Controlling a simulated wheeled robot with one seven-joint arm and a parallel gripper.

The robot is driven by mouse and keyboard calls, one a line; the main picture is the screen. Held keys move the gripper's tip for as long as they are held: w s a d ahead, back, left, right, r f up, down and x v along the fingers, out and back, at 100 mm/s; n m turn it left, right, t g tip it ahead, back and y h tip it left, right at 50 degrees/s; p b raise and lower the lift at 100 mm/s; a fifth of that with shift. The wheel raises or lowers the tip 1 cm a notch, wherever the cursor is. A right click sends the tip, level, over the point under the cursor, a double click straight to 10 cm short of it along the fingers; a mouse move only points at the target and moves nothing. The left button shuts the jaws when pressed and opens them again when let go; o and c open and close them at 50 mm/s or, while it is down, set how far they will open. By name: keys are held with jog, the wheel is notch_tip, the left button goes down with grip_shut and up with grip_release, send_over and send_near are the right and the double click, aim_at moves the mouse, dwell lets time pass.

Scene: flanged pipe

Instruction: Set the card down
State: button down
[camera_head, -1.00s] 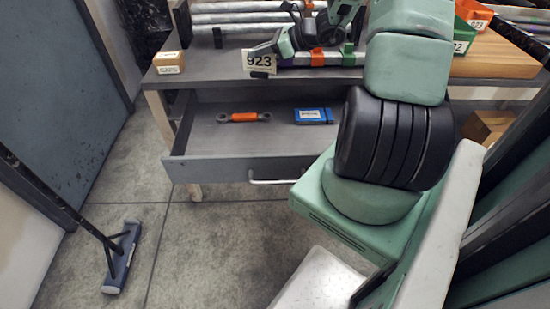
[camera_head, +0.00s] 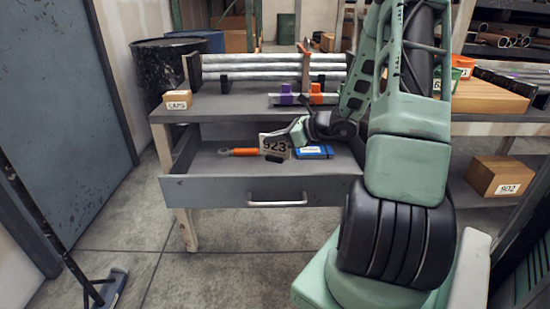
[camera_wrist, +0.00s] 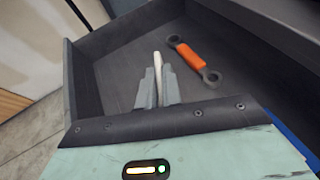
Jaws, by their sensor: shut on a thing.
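The card, white with "923" on it (camera_head: 275,144), is held on edge by my gripper (camera_head: 276,157), inside or just above the open drawer (camera_head: 240,190). In the wrist view my gripper (camera_wrist: 155,84) is shut on the card (camera_wrist: 157,64), which shows edge-on as a thin pale strip between the fingers. I cannot tell whether the card touches the drawer floor. Part of the card is hidden by the fingers.
In the drawer, an orange-handled wrench (camera_head: 240,152) lies left of the card and a blue box (camera_head: 314,152) right of it. The wrench also shows in the wrist view (camera_wrist: 192,56). Clear drawer floor shows at left. A small cardboard box (camera_head: 177,100) stands on the bench top.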

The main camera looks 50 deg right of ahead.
aim_at(275, 155)
jog(key=shift+f+b, duration=0.6)
jog(key=shift+f, duration=1.55)
jog(key=shift+f, duration=0.15)
jog(key=c, duration=1.6)
grip_release()
jog(key=shift+o, duration=0.2)
